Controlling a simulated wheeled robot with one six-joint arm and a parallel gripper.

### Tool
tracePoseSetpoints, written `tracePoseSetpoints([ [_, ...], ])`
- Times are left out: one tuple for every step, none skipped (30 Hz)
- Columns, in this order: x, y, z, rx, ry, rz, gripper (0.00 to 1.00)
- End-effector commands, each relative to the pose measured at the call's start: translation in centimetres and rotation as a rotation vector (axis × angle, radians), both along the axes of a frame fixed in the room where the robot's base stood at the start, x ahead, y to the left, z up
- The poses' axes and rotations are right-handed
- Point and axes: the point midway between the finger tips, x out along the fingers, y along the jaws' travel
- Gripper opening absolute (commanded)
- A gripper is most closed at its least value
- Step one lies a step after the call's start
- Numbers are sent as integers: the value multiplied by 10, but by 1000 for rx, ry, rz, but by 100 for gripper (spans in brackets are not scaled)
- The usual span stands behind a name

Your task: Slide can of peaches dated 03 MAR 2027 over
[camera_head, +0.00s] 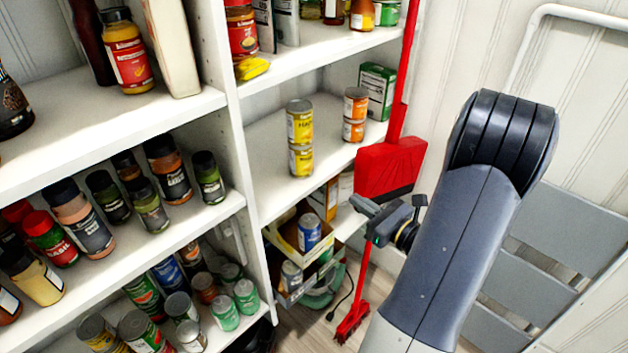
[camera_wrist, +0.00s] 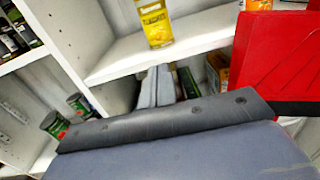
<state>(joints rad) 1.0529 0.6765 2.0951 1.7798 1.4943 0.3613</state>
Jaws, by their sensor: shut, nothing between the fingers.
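Two stacks of cans stand on the right-hand middle shelf. One has two yellow-labelled cans, an upper one (camera_head: 300,122) and a lower one (camera_head: 301,160). Behind it to the right is an upper orange-labelled can (camera_head: 355,104) on a lower one (camera_head: 353,131). I cannot read any dates or tell which can is the peaches. My gripper (camera_head: 364,208) is shut and empty, in front of and below that shelf's edge. In the wrist view its fingers (camera_wrist: 157,88) are together, below a yellow can (camera_wrist: 155,22).
A red dustpan and broom (camera_head: 390,165) hang right of the shelf, close to my gripper. A green-and-white box (camera_head: 377,90) stands behind the orange cans. An open carton (camera_head: 290,240) holds a blue can below. The shelf's left part is bare.

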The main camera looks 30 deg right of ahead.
Motion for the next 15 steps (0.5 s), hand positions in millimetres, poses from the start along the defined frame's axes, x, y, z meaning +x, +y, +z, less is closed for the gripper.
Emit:
tracePoseSetpoints([
  [3, 1, 0, 0, -1, 2, 0],
  [6, 2, 0, 0, 0, 3, 0],
  [10, 4, 0, -1, 0, 5, 0],
  [13, 5, 0, -1, 1, 5, 0],
  [17, 6, 0, -2, 2, 6, 0],
  [23, 9, 0, -1, 2, 7, 0],
  [27, 10, 0, -2, 2, 7, 0],
  [32, 12, 0, 0, 1, 8, 0],
  [39, 14, 0, -1, 3, 8, 0],
  [44, 15, 0, -1, 3, 8, 0],
  [49, 17, 0, -1, 2, 8, 0],
  [55, 19, 0, -2, 2, 8, 0],
  [61, 21, 0, -1, 3, 9, 0],
  [66, 22, 0, -1, 3, 8, 0],
  [72, 25, 0, -1, 2, 9, 0],
])
